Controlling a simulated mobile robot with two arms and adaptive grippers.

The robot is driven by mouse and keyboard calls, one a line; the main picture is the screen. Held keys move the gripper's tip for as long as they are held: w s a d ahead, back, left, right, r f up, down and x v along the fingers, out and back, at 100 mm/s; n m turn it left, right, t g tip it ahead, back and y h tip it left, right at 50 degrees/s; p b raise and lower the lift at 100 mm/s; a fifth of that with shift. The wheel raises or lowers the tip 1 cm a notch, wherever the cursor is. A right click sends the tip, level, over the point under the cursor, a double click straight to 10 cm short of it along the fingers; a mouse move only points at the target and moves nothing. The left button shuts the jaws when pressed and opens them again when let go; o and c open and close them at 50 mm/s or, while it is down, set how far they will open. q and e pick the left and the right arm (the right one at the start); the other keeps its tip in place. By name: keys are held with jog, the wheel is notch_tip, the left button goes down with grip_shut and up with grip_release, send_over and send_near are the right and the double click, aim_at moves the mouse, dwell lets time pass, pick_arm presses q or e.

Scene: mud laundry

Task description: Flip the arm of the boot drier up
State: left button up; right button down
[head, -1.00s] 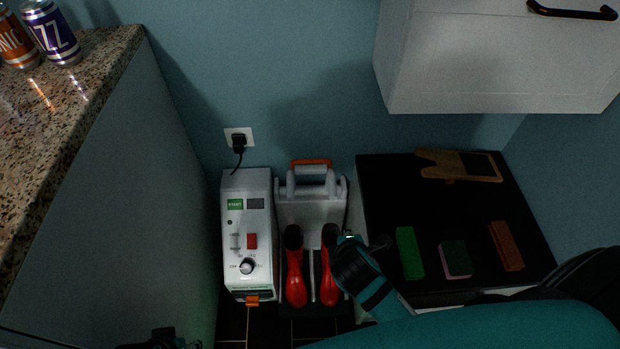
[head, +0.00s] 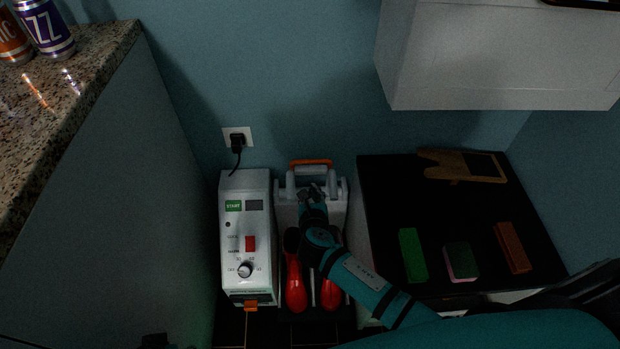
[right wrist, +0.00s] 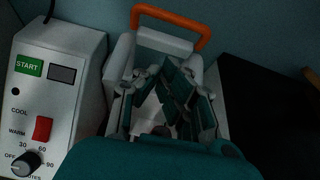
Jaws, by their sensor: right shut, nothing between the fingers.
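The boot drier has a white control box (head: 247,212) with a green START label, a red switch and a dial. Beside it on the right is its grey arm frame (head: 283,213), topped by an orange handle (head: 311,162); the handle also shows in the right wrist view (right wrist: 172,20). Red boots (head: 296,287) stand in front of the frame, partly hidden by my right arm. My right gripper (head: 312,188) is shut and empty, in front of the frame just below the handle; contact cannot be told. A dark part of my left gripper (head: 155,341) shows at the bottom edge.
A black-topped cabinet (head: 385,205) stands close on the right with brushes and a wooden boot jack (head: 462,166). A white wall cabinet (head: 500,60) hangs above. A granite counter (head: 95,75) with cans is at left. A plug (head: 237,141) sits in the wall.

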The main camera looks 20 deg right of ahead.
aim_at(309, 171)
jog(key=w, duration=0.2)
jog(key=w+d+b, duration=0.1)
jog(key=w, duration=0.1)
jog(key=shift+w+d+f, duration=0.15)
jog(key=shift+w, duration=0.25)
pick_arm(q)
jog(key=shift+v, duration=1.9)
pick_arm(e)
jog(key=shift+w+d+r, duration=0.2)
jog(key=shift+w+r, duration=0.1)
jog(key=shift+w, duration=0.3)
